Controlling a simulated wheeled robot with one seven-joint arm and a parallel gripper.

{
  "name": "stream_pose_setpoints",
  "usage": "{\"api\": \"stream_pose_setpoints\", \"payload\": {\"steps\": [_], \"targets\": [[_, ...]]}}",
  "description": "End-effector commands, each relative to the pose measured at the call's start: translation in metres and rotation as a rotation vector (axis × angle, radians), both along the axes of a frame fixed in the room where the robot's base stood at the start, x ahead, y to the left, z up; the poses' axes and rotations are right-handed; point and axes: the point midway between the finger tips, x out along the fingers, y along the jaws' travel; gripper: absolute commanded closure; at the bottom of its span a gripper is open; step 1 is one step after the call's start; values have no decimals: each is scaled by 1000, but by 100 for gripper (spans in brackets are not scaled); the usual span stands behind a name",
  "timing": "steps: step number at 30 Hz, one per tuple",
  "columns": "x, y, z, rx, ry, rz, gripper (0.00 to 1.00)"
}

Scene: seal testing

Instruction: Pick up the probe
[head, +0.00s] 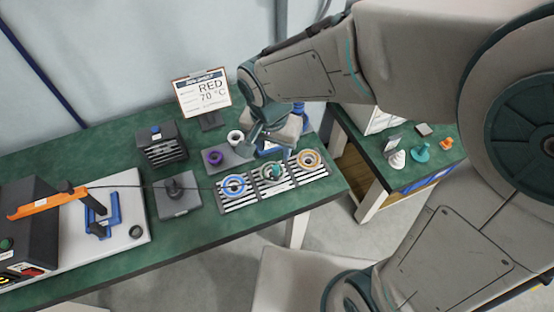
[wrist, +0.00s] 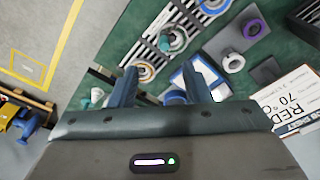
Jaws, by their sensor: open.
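A dark upright knob-like piece (head: 176,188), which may be the probe, stands on a grey square block (head: 180,208) left of the slatted rack in the head view. A thin dark cable passes close to it; I cannot tell whether they join. My gripper (wrist: 159,70) is open, its two blue-grey fingers apart with nothing held between them. In the head view my gripper (head: 268,139) is over the table's back right, behind the rack and well right of the knob-like piece. The wrist view does not show that piece.
The slatted rack (head: 237,207) carries blue (head: 233,194), green-grey and tan rings. Purple (head: 215,157) and white (head: 235,136) rings sit behind it. A sign (head: 203,93), a black slotted box (head: 162,151) and a tester with an orange bar (head: 45,203) stand around.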

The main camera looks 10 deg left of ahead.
Motion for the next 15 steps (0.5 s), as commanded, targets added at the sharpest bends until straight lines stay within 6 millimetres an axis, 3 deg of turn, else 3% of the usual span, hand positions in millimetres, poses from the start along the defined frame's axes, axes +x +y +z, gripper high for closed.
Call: {"api": "stream_pose_setpoints", "payload": {"steps": [3, 15], "targets": [[-2, 11, -10, -2, 8, -9, 56], [6, 9, -78, -2, 9, -9, 56]]}}
